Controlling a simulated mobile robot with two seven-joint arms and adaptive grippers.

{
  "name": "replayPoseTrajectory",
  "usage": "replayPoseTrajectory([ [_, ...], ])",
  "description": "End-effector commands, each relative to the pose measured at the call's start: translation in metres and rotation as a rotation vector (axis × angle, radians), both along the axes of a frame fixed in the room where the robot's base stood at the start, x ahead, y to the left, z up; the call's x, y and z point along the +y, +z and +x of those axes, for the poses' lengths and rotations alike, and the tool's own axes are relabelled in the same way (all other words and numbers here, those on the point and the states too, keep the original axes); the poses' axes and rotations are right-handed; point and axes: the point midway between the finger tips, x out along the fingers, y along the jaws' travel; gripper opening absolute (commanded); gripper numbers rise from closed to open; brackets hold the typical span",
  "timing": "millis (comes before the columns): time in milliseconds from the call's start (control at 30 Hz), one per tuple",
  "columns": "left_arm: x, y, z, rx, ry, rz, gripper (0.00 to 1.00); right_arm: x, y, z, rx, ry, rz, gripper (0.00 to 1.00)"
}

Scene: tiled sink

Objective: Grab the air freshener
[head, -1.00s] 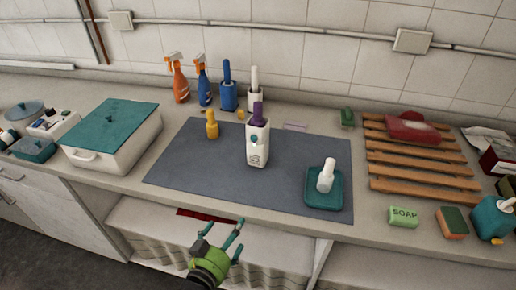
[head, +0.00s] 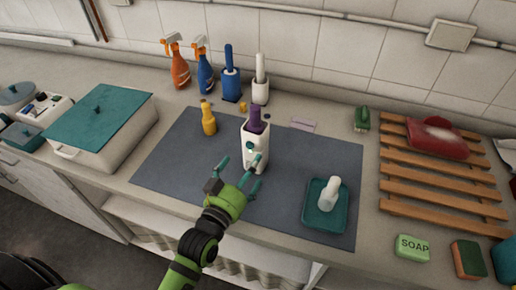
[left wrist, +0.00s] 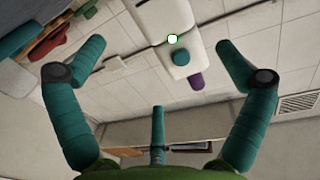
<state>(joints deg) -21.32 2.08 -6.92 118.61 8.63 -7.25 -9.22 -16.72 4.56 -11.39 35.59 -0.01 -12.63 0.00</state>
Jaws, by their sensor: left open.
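The air freshener appears to be the white upright container (head: 247,140) with a purple top and a teal button, standing on the grey mat. In the left wrist view the white container (left wrist: 186,61) shows upside down, beyond the spread fingers and a little right of centre. My left gripper (head: 240,170) is open and empty. It is in front of the container, its fingertips close to the container's lower part in the head view; I cannot tell whether they touch. The fingers also frame the left wrist view (left wrist: 156,60). My right gripper is not in view.
A yellow bottle (head: 208,120) stands left of the container, and a teal tray (head: 312,222) with a white bottle is to the right. Spray bottles and brushes line the wall. A wooden rack (head: 440,182) is at right, a lidded box (head: 118,145) at left. The mat (head: 175,165) has free room.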

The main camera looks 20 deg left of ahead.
Motion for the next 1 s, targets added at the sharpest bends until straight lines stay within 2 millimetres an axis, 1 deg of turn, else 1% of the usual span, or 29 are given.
replayPoseTrajectory([
  [33,-0.002,0.004,0.011,-0.001,0.0,0.0,1.0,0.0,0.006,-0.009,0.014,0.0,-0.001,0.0],
  [100,-0.003,0.004,0.022,-0.002,0.0,0.0,1.0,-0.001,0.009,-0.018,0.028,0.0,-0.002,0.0],
  [200,-0.005,0.002,0.033,-0.001,0.0,-0.001,1.0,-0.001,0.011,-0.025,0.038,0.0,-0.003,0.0],
  [267,-0.005,0.002,0.036,-0.001,0.0,-0.001,1.0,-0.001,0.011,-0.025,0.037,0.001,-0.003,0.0],
  [367,-0.006,0.001,0.042,0.0,0.0,-0.001,1.0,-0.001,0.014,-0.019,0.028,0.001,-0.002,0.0],
  [500,-0.005,0.003,0.059,0.0,-0.001,-0.001,1.0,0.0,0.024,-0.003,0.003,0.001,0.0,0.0],
  [567,-0.005,0.003,0.067,0.0,0.0,0.0,1.0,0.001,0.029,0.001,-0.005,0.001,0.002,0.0],
  [733,-0.008,0.0,0.086,-0.001,0.0,-0.001,1.0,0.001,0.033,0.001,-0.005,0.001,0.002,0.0],
  [833,-0.008,-0.001,0.09,0.0,0.0,-0.001,1.0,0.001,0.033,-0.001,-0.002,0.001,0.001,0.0],
  [1000,-0.008,-0.002,0.09,0.0,0.0,-0.001,1.0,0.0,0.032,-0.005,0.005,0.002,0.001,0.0],
])
